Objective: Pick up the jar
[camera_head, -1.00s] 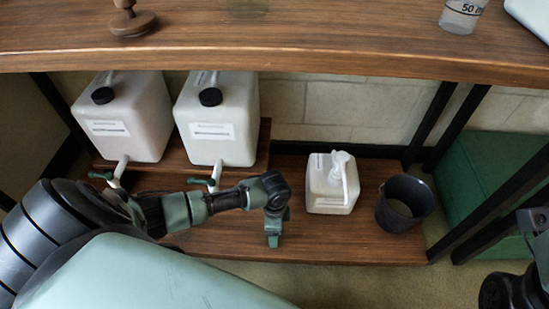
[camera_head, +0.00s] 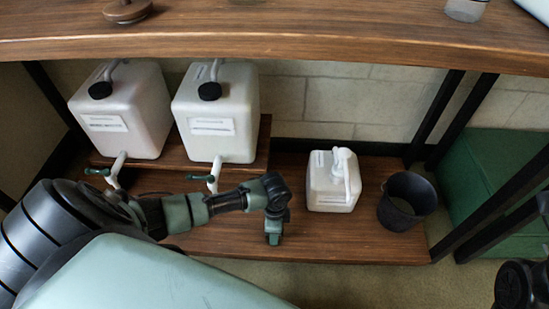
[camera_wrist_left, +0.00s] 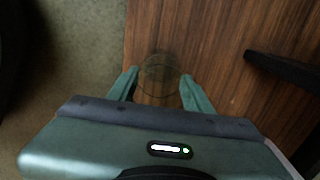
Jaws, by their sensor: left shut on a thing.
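The jar (camera_wrist_left: 158,70) is clear glass and shows in the left wrist view as a faint round outline between my left fingers. My left gripper (camera_wrist_left: 158,85) is shut on it, with one finger on each side, above the brown wooden shelf. In the head view my left gripper (camera_head: 273,238) points down at the front edge of the lower shelf, left of the white pump container. The jar cannot be made out there. Only part of my right arm shows at the right edge; its gripper is out of view.
The white pump container (camera_head: 326,190) and a black bucket (camera_head: 410,185) stand on the lower shelf (camera_head: 330,242). Two white canisters with taps (camera_head: 125,120) (camera_head: 235,120) stand behind my left arm. The table top (camera_head: 300,32) overhangs, and dark legs stand at right.

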